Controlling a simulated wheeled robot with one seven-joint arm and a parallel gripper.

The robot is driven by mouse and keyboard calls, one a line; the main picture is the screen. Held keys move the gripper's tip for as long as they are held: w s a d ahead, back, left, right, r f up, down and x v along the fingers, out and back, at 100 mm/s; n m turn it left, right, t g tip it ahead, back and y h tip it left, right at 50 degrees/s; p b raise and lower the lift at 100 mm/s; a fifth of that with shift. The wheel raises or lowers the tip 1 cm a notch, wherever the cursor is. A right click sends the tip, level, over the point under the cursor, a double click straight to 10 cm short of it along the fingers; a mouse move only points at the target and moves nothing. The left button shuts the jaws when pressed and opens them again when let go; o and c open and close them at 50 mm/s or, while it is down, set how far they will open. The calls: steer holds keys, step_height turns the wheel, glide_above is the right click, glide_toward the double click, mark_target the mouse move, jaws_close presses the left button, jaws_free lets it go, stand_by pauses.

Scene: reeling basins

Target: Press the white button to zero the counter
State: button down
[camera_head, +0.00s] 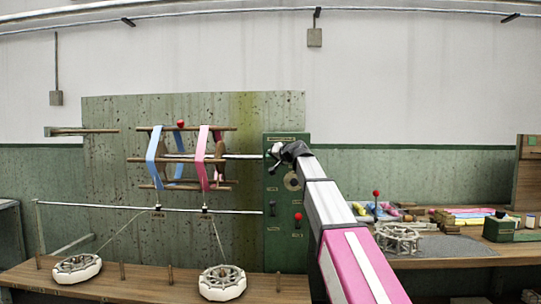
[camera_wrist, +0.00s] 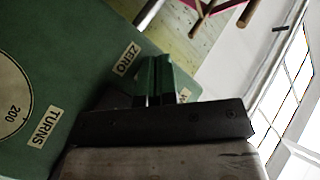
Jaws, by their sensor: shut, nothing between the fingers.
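The green counter panel (camera_head: 285,230) stands upright behind the bench, and it fills the left of the wrist view (camera_wrist: 60,60). It bears a round dial (camera_head: 292,182), whose edge with "200" and "TURNS" shows in the wrist view (camera_wrist: 12,100). A "ZERO" label (camera_wrist: 127,59) sits just left of my fingers. My gripper (camera_head: 273,152) is shut and empty, at the upper part of the panel; its fingers also show in the wrist view (camera_wrist: 153,72). I cannot make out the white button; the fingers may hide it. I cannot tell whether they touch the panel.
A reel with blue and pink skeins (camera_head: 182,158) is left of the panel. Two white basins (camera_head: 222,282) stand on the front bench. The right bench holds a pale reel frame (camera_head: 398,238) and coloured skeins.

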steer(key=shift+w, duration=0.55)
stand_by(0.4)
steer(key=shift+s, duration=0.15)
stand_by(0.3)
steer(key=shift+s, duration=0.8)
steer(key=shift+s, duration=0.1)
steer(key=s, duration=0.5)
steer(key=shift+a, duration=0.1)
steer(key=shift+w, duration=0.1)
